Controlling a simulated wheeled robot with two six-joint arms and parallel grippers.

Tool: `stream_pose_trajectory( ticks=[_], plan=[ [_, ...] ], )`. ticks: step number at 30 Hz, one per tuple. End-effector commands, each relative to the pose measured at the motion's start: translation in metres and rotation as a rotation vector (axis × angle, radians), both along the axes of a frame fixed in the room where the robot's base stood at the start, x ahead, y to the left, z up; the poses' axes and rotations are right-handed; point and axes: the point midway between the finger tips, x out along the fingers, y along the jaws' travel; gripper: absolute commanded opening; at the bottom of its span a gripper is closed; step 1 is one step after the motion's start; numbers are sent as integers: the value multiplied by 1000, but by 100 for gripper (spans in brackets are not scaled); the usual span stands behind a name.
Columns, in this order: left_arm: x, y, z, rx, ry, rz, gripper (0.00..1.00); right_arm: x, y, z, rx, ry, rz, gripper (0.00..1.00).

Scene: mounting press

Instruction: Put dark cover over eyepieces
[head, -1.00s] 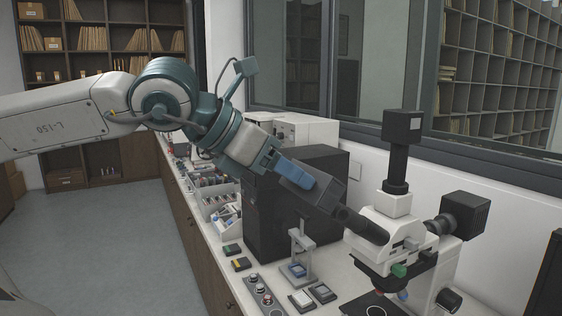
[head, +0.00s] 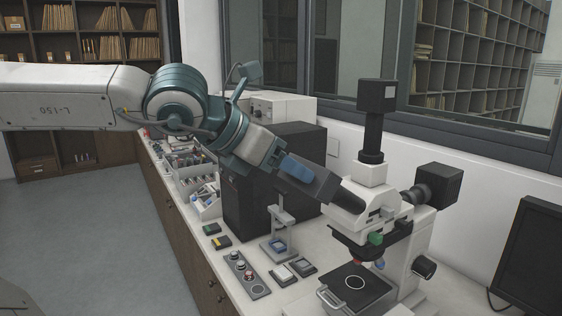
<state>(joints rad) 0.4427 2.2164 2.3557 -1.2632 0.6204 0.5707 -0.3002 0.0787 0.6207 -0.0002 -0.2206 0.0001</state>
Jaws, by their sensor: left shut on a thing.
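My left gripper (head: 297,170), with blue finger pads, is shut on the dark cover (head: 320,184), a dark grey box-like piece. The white microscope (head: 376,205) stands on the bench at right. The cover sits at the front of its head, around the eyepieces (head: 350,197). Only a short dark rounded end of the eyepieces shows beyond the cover, so most of their length is hidden. I cannot tell whether the cover is fully seated. My right gripper is not in view.
A large black box (head: 245,195) stands behind the arm. A small stand (head: 280,225) and a control strip with knobs (head: 245,273) lie on the bench. A black monitor (head: 532,260) is at far right. The floor at left is clear.

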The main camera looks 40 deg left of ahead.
Motion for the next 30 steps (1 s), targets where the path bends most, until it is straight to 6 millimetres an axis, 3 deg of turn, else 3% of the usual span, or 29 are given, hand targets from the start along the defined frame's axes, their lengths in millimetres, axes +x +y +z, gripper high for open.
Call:
stream_pose_trajectory(
  ticks=[28,29,30],
  plan=[
    [9,-2,-6,0,0,0,38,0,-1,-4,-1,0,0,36],
    [9,-2,-6,0,0,0,64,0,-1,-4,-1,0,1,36],
    [9,-2,-6,0,0,0,72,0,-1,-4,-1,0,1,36]
  ],
)
